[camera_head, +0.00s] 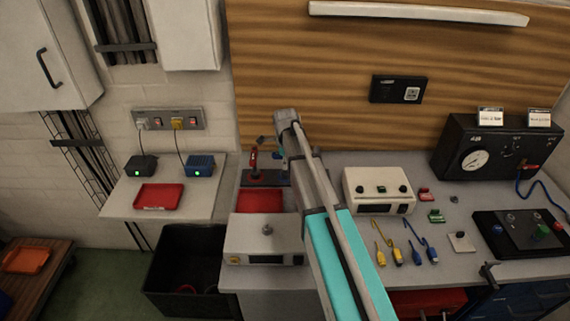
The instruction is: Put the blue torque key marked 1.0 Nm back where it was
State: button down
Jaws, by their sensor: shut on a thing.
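My arm reaches up from the bottom of the picture toward the back of the bench, and my gripper (277,147) is at its far end, small and partly hidden by my own wrist. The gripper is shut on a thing. A small dark blue piece (261,139) shows just left of the gripper and appears to be the blue torque key; its 1.0 Nm mark is too small to read. Below it, a dark stand (258,179) sits at the back of the bench, with a red key (253,158) upright in it. My arm hides the stand's right part.
A red tray (259,201) lies in front of the stand, and a white box device (262,247) is nearer. Another white device (378,183) stands right of my arm. A black gauge box (488,148) is at back right.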

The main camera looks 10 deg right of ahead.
jog(key=c, duration=0.6)
grip_release()
jog(key=shift+f, duration=0.1)
notch_tip(320, 180, up, 12)
jog(key=p, duration=1.2)
jog(key=shift+r, duration=0.2)
jog(key=s+n, duration=0.7)
jog(key=s, duration=0.1)
jog(key=s+n, duration=0.7)
jog(key=s, duration=0.2)
jog(key=s+n, duration=0.8)
jog(key=s, duration=0.1)
jog(key=shift+s+a, duration=0.1)
jog(key=shift+s, duration=0.05)
